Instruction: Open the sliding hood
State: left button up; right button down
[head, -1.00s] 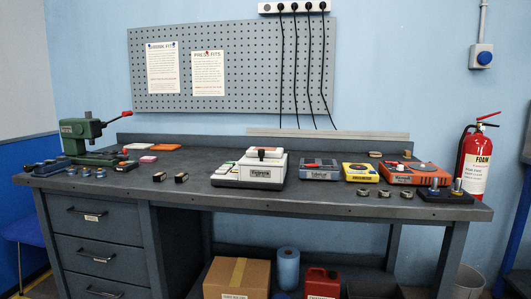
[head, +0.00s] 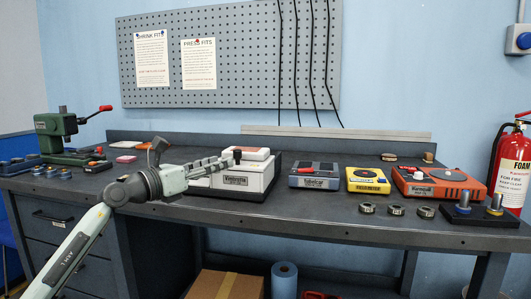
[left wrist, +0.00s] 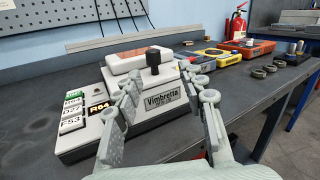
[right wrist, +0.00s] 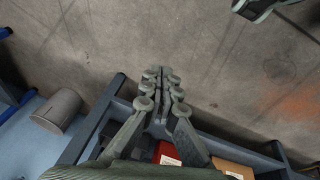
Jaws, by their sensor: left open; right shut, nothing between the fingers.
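A white Vimbretta machine (head: 256,180) stands mid-bench on a dark base. It has a pale hood with a reddish top panel (left wrist: 128,62) and a black knob (left wrist: 153,57) at its front edge. The hood appears to cover the machine's top. My left gripper (head: 228,159) reaches in from the left at the machine's front left. In the left wrist view its open, empty fingers (left wrist: 168,88) stand either side of the machine's front, with the knob ahead between them, apart from it. My right gripper (right wrist: 162,78) is shut and empty, away from the machine, above the floor.
A blue-grey device (head: 316,176), a yellow device (head: 367,180) and an orange device (head: 436,185) stand right of the machine, with several metal rings in front. A green press (head: 57,138) is at the left. Number keys (left wrist: 74,112) lie left of the hood.

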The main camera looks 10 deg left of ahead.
aim_at(234, 151)
pick_arm(q)
jog(key=shift+w+r+m+y, duration=0.4)
jog(key=shift+w+r+m, duration=0.3)
jog(key=shift+r, duration=0.1)
jog(key=shift+p+x, duration=0.65)
jog(key=shift+x, duration=2.95)
pick_arm(e)
jog(key=shift+x, duration=1.1)
pick_arm(q)
jog(key=shift+f, duration=0.1)
pick_arm(e)
jog(key=shift+s, duration=0.2)
pick_arm(q)
grip_shut()
pick_arm(e)
jog(key=shift+w, duration=0.2)
